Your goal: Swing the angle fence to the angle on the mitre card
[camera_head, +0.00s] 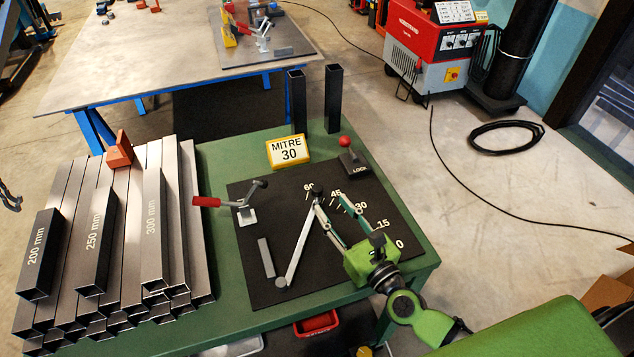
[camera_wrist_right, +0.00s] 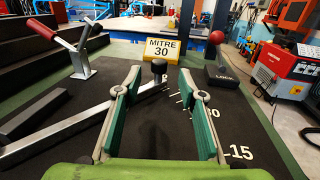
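The yellow mitre card (camera_head: 289,151) reads MITRE 30 and stands at the back of the green bench; it also shows in the right wrist view (camera_wrist_right: 167,49). The angle fence (camera_head: 297,251) is a grey bar on a black plate. Its black knob (camera_head: 318,189) is beside the 60 mark, well away from 30. My right gripper (camera_head: 334,203) is open, fingers pointing at the scale. In the right wrist view the knob (camera_wrist_right: 159,67) appears between the fingertips, apart from both; its exact depth is unclear. My left gripper is not in view.
A red-ball lock lever (camera_head: 346,142) stands behind the scale. A red-handled clamp (camera_head: 240,209) and a short grey bar (camera_head: 266,257) are left of the fence. Stacked steel tubes (camera_head: 124,230) fill the bench's left side. Two upright dark tubes (camera_head: 333,98) stand at the back.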

